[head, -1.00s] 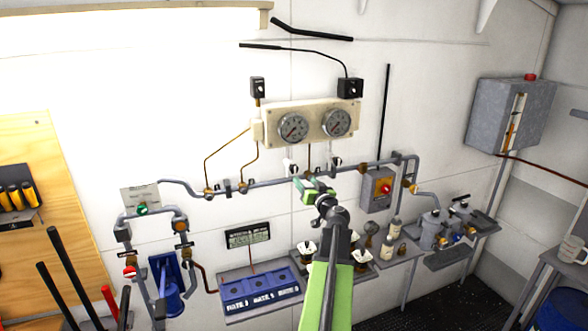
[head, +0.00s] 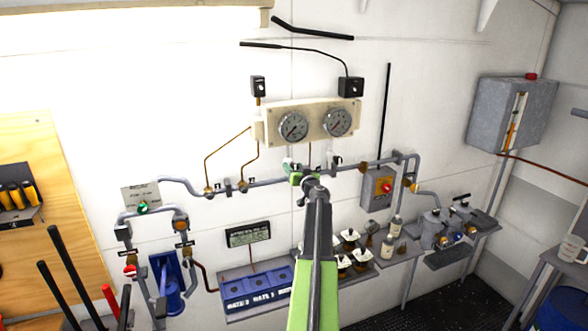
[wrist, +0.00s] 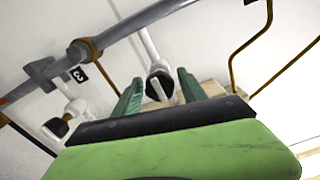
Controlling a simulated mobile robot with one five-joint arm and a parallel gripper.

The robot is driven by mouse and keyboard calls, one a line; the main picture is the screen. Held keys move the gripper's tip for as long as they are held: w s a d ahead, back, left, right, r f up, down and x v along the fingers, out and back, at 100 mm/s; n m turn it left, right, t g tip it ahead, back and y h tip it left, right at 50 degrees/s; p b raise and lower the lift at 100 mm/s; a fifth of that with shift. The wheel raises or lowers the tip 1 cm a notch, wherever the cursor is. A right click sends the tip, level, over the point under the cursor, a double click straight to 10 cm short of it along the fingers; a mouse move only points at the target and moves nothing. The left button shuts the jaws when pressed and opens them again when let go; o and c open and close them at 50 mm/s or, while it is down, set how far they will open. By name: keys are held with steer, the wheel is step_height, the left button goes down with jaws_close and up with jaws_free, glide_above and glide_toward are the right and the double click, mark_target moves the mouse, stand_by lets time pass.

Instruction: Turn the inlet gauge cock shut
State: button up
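Two small gauge cocks hang below the gauge panel (head: 270,128). The left cock (head: 290,163) is under the left gauge (head: 293,126); the right cock (head: 335,160) is under the right gauge (head: 338,122). I cannot read which is marked inlet. My gripper (head: 302,177) is at the left cock, partly covering it. In the wrist view my gripper (wrist: 160,79) has its green fingers apart, with a cock's dark round body and pale lever (wrist: 159,86) between them. Gaps show on both sides, so it is not clamped. The other cock (wrist: 61,127) is off to the left there.
A grey pipe (head: 265,183) runs along the wall just below the cocks; it crosses the wrist view's upper left (wrist: 130,27). Thin brass tubes (head: 226,146) rise left of the cocks.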

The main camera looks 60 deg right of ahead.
jaws_close()
steer(key=shift+m, duration=0.3)
steer(key=m, duration=0.3)
steer(key=shift+m, duration=0.4)
steer(key=m, duration=0.4)
steer(key=shift+m, duration=0.3)
steer(key=m, duration=0.4)
steer(key=shift+f+m, duration=0.1)
steer(key=shift+m, duration=2.3)
